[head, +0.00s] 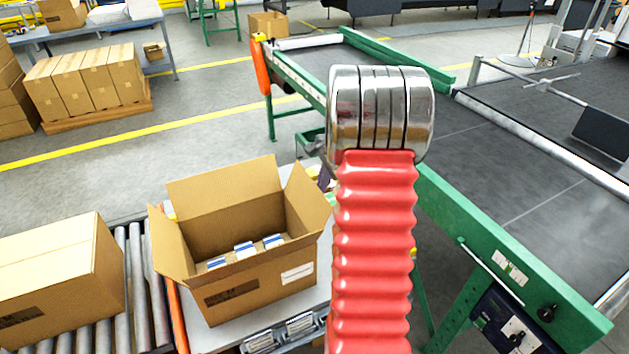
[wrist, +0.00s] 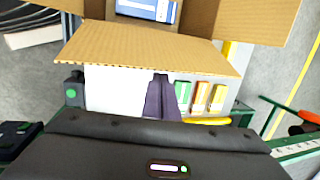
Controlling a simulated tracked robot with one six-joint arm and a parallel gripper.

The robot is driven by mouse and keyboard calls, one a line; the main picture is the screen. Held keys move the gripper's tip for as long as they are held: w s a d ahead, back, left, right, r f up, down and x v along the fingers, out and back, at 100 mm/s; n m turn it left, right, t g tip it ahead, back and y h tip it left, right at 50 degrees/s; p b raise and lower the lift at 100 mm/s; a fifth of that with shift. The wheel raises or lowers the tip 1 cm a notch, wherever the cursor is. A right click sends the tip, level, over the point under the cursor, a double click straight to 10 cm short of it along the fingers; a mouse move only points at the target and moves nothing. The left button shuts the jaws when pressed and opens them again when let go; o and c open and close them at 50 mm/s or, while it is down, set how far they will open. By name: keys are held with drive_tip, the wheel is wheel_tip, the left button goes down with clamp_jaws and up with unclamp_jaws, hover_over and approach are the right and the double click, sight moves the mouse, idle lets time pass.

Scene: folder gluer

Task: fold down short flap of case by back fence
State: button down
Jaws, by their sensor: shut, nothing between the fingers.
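The open cardboard case (head: 235,288) stands on a pale table in the head view, with several blue-and-white packs (head: 243,250) inside. Its far flap (head: 225,187), left flap (head: 172,238) and right flap (head: 306,200) stand up, leaning outward. My gripper (head: 325,178) is mostly hidden behind my red arm, beside the right flap. In the wrist view, my gripper (wrist: 161,80) shows as dark purple fingers, shut and empty. Their tips are at the edge of a cardboard flap (wrist: 145,48); I cannot tell whether they touch it. I cannot clearly make out the back fence.
A closed carton (head: 55,265) sits on the roller conveyor (head: 133,280) at left. A green-framed belt machine (head: 510,265) fills the right side. Stacked cartons (head: 85,80) stand on a pallet at back left. The floor behind the case is clear.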

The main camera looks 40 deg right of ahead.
drive_tip(key=shift+w+a, duration=0.35)
drive_tip(key=shift+a, duration=0.7)
drive_tip(key=shift+w+a, duration=0.35)
drive_tip(key=shift+a, duration=0.75)
drive_tip(key=shift+w+a, duration=0.35)
drive_tip(key=shift+a, duration=0.7)
